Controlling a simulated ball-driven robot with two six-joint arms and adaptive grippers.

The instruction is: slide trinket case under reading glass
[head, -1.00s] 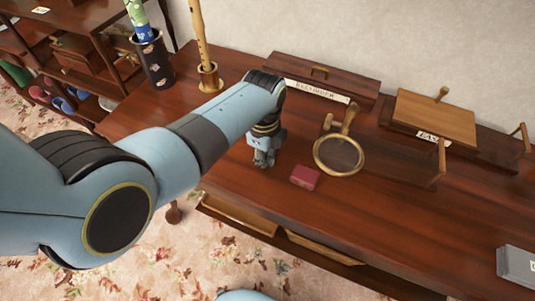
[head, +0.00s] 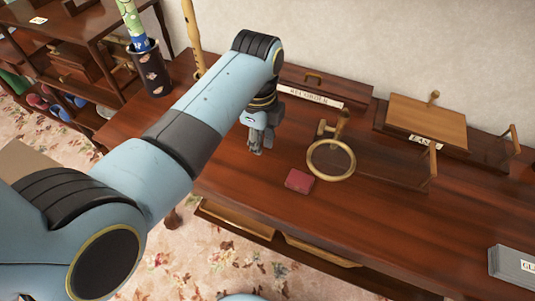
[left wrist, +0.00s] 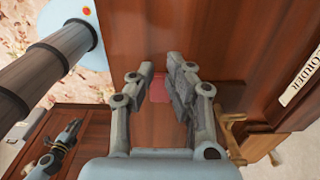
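The trinket case, a small red box (head: 299,181), lies flat on the desk. The reading glass (head: 331,158), a round lens in a brass ring on a brass stand, is just behind and right of it; the case is in front of the ring, not under it. My left gripper (head: 257,147) points down, left of and behind the case, apart from it. In the left wrist view my left gripper's fingers (left wrist: 163,80) are spread and empty, with the red case (left wrist: 158,90) showing beyond them. My right gripper (left wrist: 68,135) appears at lower left there, its opening unclear.
A labelled wooden holder (head: 318,92) stands along the wall. A wooden box with a raised lid (head: 428,120) is at the right. A dark cup (head: 152,72) is at the left. A grey box (head: 512,265) sits at the right edge. The desk front is clear.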

